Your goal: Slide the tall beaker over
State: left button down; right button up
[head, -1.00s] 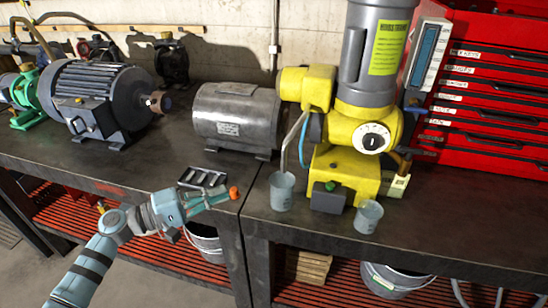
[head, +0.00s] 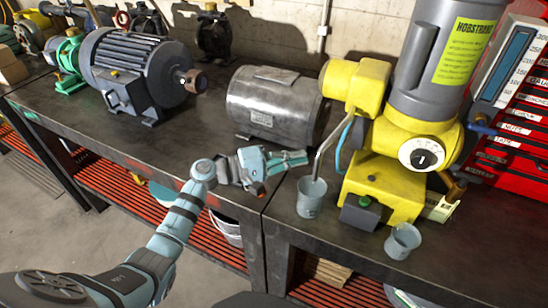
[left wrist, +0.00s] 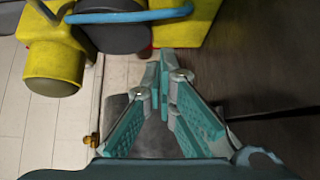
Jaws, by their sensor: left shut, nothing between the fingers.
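The tall beaker (head: 311,199) is a grey, cup-like vessel. It stands upright on the bench beneath the metal spout of the yellow machine (head: 385,185). A second, shorter beaker (head: 403,242) stands to its right, nearer the bench's front edge. My left gripper (head: 303,158) is shut and empty. Its fingertips point right and appear just above and left of the tall beaker's rim; I cannot tell whether they touch the spout. In the left wrist view the teal fingers (left wrist: 163,82) are together with nothing between them. No beaker is clearly visible there. My right gripper is not in view.
A silver motor cylinder (head: 270,105) lies behind my left gripper, and a large dark motor (head: 135,70) is further left. A red drawer cabinet (head: 515,140) stands at the right. Bare bench (head: 470,245) lies right of the shorter beaker.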

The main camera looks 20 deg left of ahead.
aim_at(310, 198)
pick_arm(q)
jog(key=s, duration=0.1)
jog(key=s+d+p, duration=0.1)
jog(key=s+p, duration=0.1)
jog(key=shift+d+r, duration=0.1)
jog(key=shift+d, duration=0.15)
jog(key=shift+s, duration=0.45)
jog(key=shift+w, duration=0.15)
jog(key=shift+d, duration=0.1)
jog(key=shift+s+d, duration=0.25)
jog(key=shift+s, duration=0.65)
jog(key=shift+w, duration=0.1)
